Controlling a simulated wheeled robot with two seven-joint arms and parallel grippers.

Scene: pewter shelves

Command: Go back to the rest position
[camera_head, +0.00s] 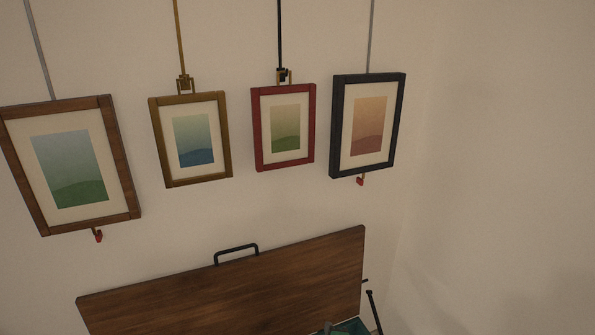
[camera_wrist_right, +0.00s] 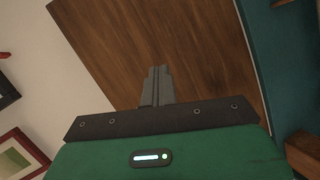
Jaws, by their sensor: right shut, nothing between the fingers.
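My right gripper (camera_wrist_right: 158,72) shows in the right wrist view, its two grey fingers together with nothing between them. It is in front of a brown wooden panel (camera_wrist_right: 135,45), apart or touching I cannot tell. In the head view only a small grey and green bit shows at the bottom edge, too little to make out the fingers. My left gripper is in neither view.
The wooden panel (camera_head: 230,290) stands upright with a black handle (camera_head: 236,252) on its top edge. Above it, a brown frame (camera_head: 70,165), gold frame (camera_head: 191,138), red frame (camera_head: 284,127) and black frame (camera_head: 367,125) hang on the wall. The right wall is bare.

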